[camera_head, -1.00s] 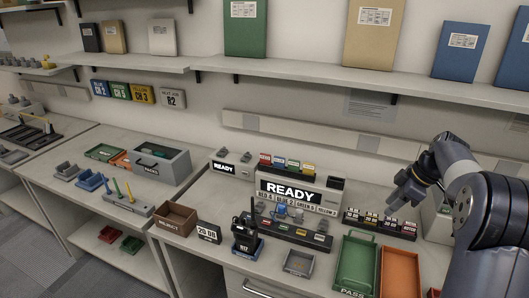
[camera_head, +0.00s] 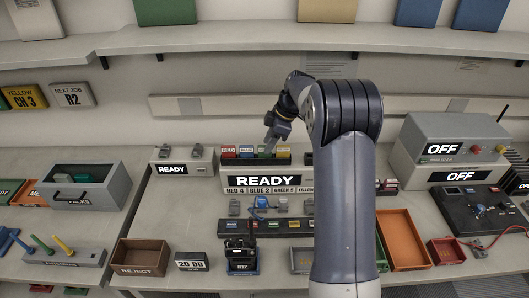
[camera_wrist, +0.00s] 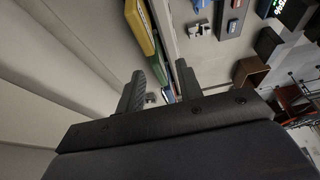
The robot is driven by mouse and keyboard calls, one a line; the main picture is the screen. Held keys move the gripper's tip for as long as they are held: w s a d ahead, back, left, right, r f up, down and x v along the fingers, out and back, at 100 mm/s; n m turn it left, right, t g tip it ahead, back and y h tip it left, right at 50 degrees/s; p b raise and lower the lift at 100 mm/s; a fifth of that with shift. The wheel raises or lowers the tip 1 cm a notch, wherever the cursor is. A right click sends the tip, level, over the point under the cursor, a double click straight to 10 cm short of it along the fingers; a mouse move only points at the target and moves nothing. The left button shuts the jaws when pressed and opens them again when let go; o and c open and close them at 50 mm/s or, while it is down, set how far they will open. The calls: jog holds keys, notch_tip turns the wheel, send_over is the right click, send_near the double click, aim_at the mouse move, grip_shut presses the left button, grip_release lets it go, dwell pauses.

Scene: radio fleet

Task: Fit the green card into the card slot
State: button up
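Which opening is the card slot is not clear. The READY unit (camera_head: 228,183) faces me with a lit panel.
A rack (camera_head: 296,226) with several small blocks lies before the READY unit. A brown REJECT box (camera_head: 143,257) and a 20 DB sign (camera_head: 193,261) stand front left. An orange tray (camera_head: 403,240) and OFF units (camera_head: 445,147) are at the right. My arm hides the middle right.

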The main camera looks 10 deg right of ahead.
jog(key=shift+x, duration=1.55)
jog(key=shift+w+a+r, duration=0.1)
jog(key=shift+a, duration=0.05)
jog(key=shift+c, duration=0.3)
grip_shut()
